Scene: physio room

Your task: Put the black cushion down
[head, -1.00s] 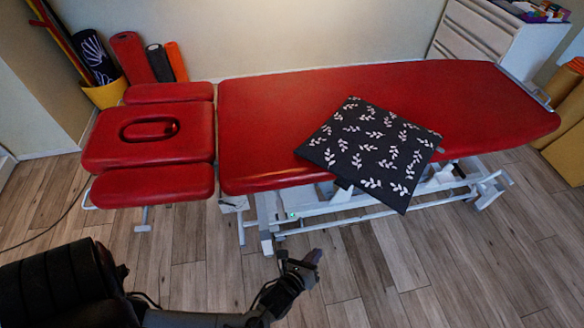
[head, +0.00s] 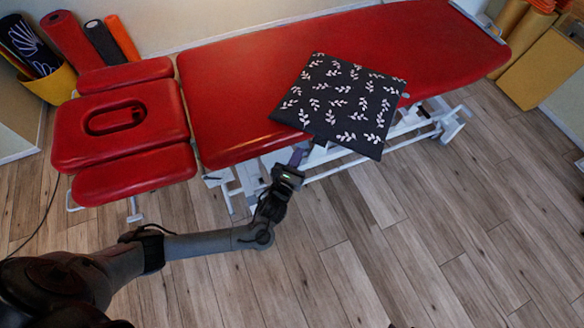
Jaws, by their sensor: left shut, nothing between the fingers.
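The black cushion (head: 341,104) with pale leaf sprigs lies flat on the red treatment table (head: 228,90), its near corner sticking out past the table's front edge. My left gripper (head: 298,155) is shut and empty, just in front of the table edge and close to the cushion's left near side. I cannot tell whether its fingertips touch the cushion or the table. My right gripper is not in view.
The table's separate red head section (head: 117,120) has a face hole. A yellow bin (head: 52,84) with rolled mats stands at the back left. Orange blocks (head: 541,58) stand at the far right. The wooden floor (head: 440,235) in front is clear.

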